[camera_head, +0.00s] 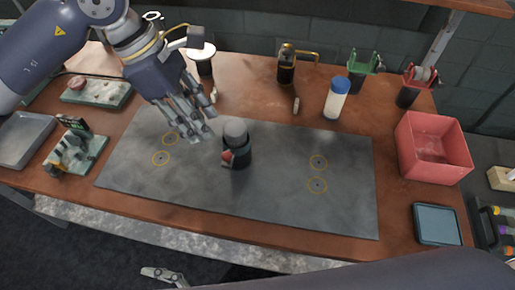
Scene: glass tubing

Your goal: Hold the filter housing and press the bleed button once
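The filter housing appears to be the dark upright cylinder with a grey domed cap (236,151), standing on the grey mat near its middle. A small red part (227,157), possibly the bleed button, shows low on its left side. My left gripper (205,126) is just left of and behind the housing, above the mat, with its fingers apart and pointing down toward it. Nothing shows between the fingers, and it looks clear of the housing. Pale finger parts at the bottom edge look like my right gripper (165,276), mostly cut off, away from the table.
The grey mat (270,205) has several yellow ring marks and free room right of the housing. A white bottle with a blue cap (335,101), a dark jar (286,68) and a green-topped holder (358,76) stand behind. A red bin (432,148) is at right, trays at left.

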